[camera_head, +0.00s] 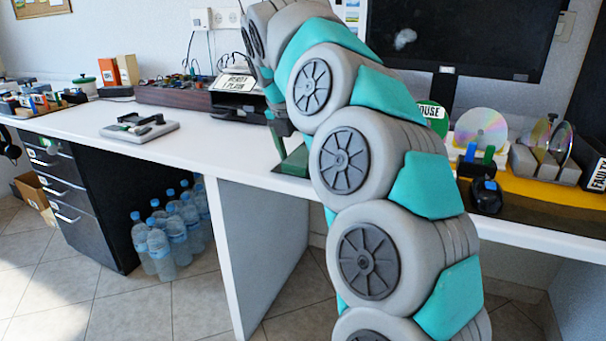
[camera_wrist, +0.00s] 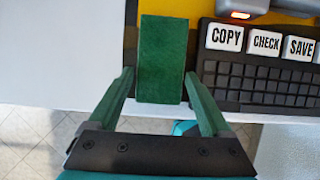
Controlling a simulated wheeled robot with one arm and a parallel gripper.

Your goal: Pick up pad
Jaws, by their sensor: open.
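The pad, a dark green rectangular block (camera_wrist: 162,50), lies at the desk's front edge in the wrist view, its long side pointing away from me. In the head view it shows partly beside my arm (camera_head: 296,160). My gripper (camera_wrist: 160,76) is open, with one green finger on each side of the pad's near part. A narrow gap shows between the fingers and the pad, and I cannot tell whether either touches it. In the head view my arm hides most of the gripper.
A black keyboard (camera_wrist: 262,84) with COPY, CHECK and SAVE keys lies close right of the pad. White desk (camera_wrist: 60,60) is clear to its left. Disc racks (camera_head: 545,160) stand at the right. A grey tray (camera_head: 139,130) sits further left.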

